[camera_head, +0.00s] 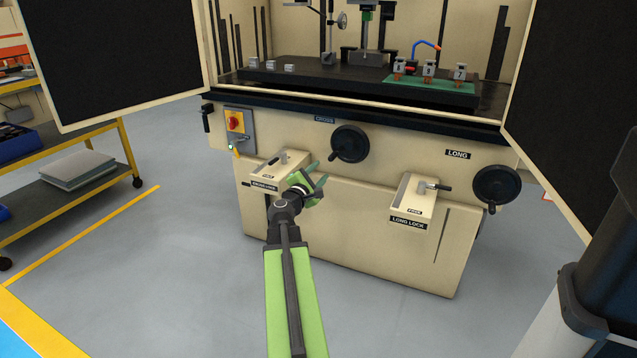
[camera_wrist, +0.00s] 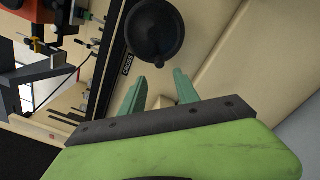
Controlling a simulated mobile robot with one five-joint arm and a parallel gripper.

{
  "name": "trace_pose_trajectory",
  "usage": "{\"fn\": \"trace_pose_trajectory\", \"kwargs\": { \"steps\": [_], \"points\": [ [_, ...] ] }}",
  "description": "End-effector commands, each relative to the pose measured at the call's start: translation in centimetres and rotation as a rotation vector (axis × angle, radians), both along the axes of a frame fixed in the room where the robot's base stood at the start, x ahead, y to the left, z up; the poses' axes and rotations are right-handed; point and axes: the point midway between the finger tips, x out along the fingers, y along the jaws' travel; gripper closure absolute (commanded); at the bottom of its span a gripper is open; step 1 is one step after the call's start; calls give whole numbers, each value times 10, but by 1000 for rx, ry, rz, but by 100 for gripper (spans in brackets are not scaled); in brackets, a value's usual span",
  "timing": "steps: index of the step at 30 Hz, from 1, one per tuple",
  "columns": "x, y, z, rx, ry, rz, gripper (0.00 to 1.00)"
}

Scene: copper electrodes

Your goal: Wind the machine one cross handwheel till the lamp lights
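The cross handwheel (camera_head: 350,144) is a black wheel on the machine's cream front, right of the CROSS label (camera_head: 324,119). It also shows at the top of the wrist view (camera_wrist: 154,30). My gripper (camera_head: 317,174) is below and left of the wheel, apart from it. In the wrist view my gripper (camera_wrist: 158,88) has its two green fingers spread with nothing between them. The switch panel (camera_head: 239,139) has a red knob on yellow and a small pale greenish spot below it; I cannot tell if this is the lamp.
The cross lock box (camera_head: 292,158) juts out just left of my gripper. The LONG LOCK box (camera_head: 411,200) and the long handwheel (camera_head: 497,184) are to the right. Open doors flank the machine. A shelf cart (camera_head: 70,190) stands left; floor between is clear.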

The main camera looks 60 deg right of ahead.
Motion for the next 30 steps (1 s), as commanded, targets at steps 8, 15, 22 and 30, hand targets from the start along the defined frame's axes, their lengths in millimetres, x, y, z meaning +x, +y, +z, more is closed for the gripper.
{"fn": "trace_pose_trajectory", "kwargs": {
  "steps": [8,15,22,30],
  "points": [
    [1,-13,1,2,-5,-3,62],
    [3,-40,1,2,-6,-3,62],
    [4,-68,1,2,-7,-4,62],
    [5,-92,1,2,-7,-4,62]
  ]
}}
